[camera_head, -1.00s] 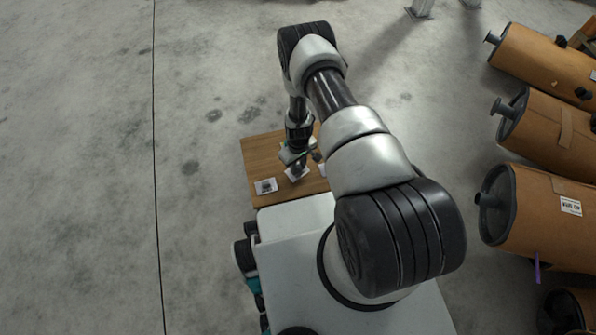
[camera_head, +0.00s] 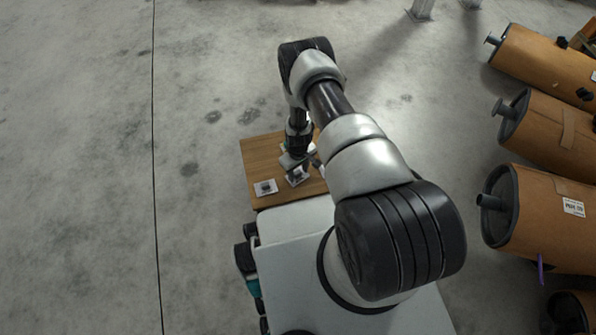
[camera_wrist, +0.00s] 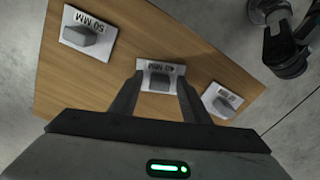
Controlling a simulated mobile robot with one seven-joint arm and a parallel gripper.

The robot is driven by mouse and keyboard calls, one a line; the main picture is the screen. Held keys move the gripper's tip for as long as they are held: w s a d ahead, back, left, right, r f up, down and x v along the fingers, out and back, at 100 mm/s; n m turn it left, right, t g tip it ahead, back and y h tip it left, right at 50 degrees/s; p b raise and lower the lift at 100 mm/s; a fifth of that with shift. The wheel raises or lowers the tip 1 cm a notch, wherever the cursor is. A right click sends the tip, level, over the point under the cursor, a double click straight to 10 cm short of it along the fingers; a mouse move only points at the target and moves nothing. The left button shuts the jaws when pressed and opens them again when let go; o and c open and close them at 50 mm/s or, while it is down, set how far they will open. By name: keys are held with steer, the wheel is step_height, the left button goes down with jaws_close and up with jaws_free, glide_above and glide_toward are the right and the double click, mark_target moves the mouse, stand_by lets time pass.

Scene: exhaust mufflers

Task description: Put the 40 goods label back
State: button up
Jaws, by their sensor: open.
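The 40 MM label (camera_wrist: 165,67) is a white card with a grey block on it, lying on the wooden board. In the wrist view the block stands between the two fingers of my gripper (camera_wrist: 158,82). The fingers are open, one on each side of it; contact cannot be told. In the head view my gripper (camera_head: 294,165) is low over the board at the middle card (camera_head: 297,181), partly hiding it.
The wooden board (camera_wrist: 75,80) also bears a 50 MM label (camera_wrist: 88,32) on the left and another label (camera_wrist: 222,100), hard to read, on the right. Brown mufflers (camera_head: 545,215) lie at the right of the head view. The floor left of the board is clear.

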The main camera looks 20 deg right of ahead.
steer(key=w+r+t+p, duration=0.15)
steer(key=w+r, duration=0.25)
steer(key=r, duration=1.1)
steer(key=w+r+p, duration=0.2)
steer(key=w+r, duration=0.1)
steer(key=r, duration=1.1)
step_height(320, 180, up, 37)
steer(key=m+t, duration=0.2)
steer(key=m, duration=0.1)
glide_above(298, 173)
steer(key=s, duration=0.2)
steer(key=s+r+t, duration=0.1)
steer(key=s+r, duration=0.3)
steer(key=s, duration=0.4)
steer(key=s+r+m+t, duration=0.1)
steer(key=s+r, duration=0.3)
steer(key=s, duration=0.4)
steer(key=shift+r+m, duration=0.25)
steer(key=shift+m, duration=0.05)
